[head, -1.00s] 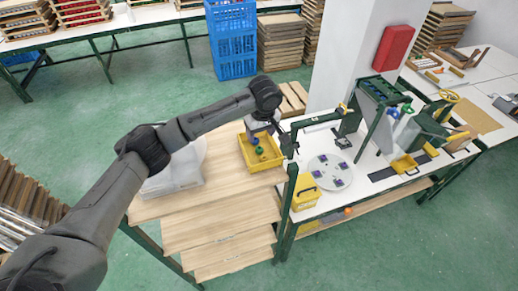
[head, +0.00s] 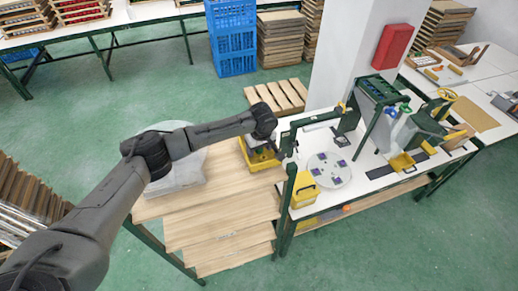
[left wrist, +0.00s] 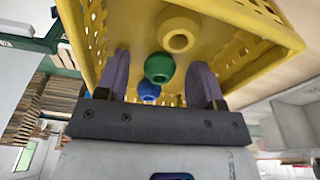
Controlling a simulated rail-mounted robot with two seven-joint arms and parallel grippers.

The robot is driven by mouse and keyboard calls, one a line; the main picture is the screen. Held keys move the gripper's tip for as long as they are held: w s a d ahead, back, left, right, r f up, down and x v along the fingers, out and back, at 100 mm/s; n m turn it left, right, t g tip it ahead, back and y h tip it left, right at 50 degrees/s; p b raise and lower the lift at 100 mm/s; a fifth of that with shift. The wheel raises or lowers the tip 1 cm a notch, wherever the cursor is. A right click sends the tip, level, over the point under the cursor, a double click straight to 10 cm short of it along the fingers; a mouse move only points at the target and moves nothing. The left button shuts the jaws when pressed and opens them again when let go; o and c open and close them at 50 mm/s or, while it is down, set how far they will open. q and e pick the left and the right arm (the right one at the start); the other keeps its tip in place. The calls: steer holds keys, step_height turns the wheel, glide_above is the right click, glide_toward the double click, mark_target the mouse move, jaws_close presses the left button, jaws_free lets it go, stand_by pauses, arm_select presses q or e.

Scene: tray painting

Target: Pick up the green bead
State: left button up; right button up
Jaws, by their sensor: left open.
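The green bead (left wrist: 160,67) lies in the yellow basket (left wrist: 245,55). It sits between the two purple fingers of my left gripper (left wrist: 160,72), which is open with a gap on either side of the bead. A yellow bead (left wrist: 178,30) is just beyond it in the left wrist view, and a blue bead (left wrist: 148,90) shows on the near side, partly hidden by the gripper. In the head view my left gripper (head: 258,143) reaches down into the yellow basket (head: 268,167) and hides the green bead. My right gripper is not in view.
The basket stands on a wooden bench (head: 225,215), right of a pale grey bin (head: 180,178). A green-legged table to the right holds a white disc (head: 329,170) with purple pieces and a yellow box (head: 305,191). The bench front is clear.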

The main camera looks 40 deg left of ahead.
arm_select(q)
steer(key=c, duration=1)
steer(key=shift+r, duration=0.1)
